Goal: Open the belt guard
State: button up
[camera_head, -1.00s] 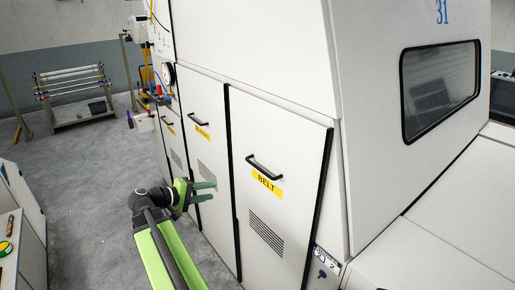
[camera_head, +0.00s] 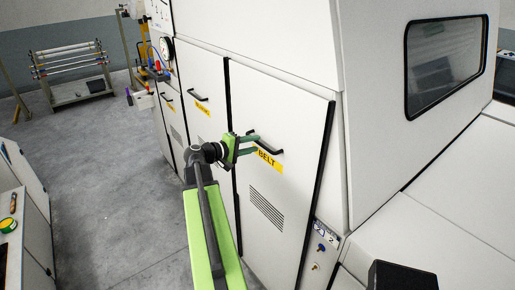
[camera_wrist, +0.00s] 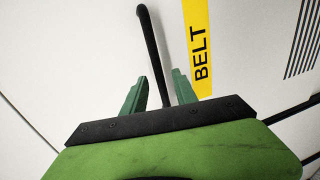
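The belt guard (camera_head: 285,205) is a tall white panel with a yellow BELT label (camera_head: 270,162), a slotted vent and black edges. It looks shut. Its black bar handle (camera_head: 272,149) is near the top; in the wrist view the handle (camera_wrist: 152,45) runs down between my fingers. My gripper (camera_head: 254,144) is at the left end of the handle. In the wrist view my gripper (camera_wrist: 162,88) is open, with one green finger on each side of the bar and gaps showing. The BELT label (camera_wrist: 197,45) lies right of the handle there. I cannot tell whether a finger touches the bar.
Two similar white panels (camera_head: 203,95) with black handles stand to the left. A small plate with a blue knob (camera_head: 321,247) is right of the guard. A rack of rollers (camera_head: 70,70) stands at the back left. The grey floor (camera_head: 105,170) is clear in between.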

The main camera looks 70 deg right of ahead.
jog(key=shift+x, duration=1.45)
grip_shut()
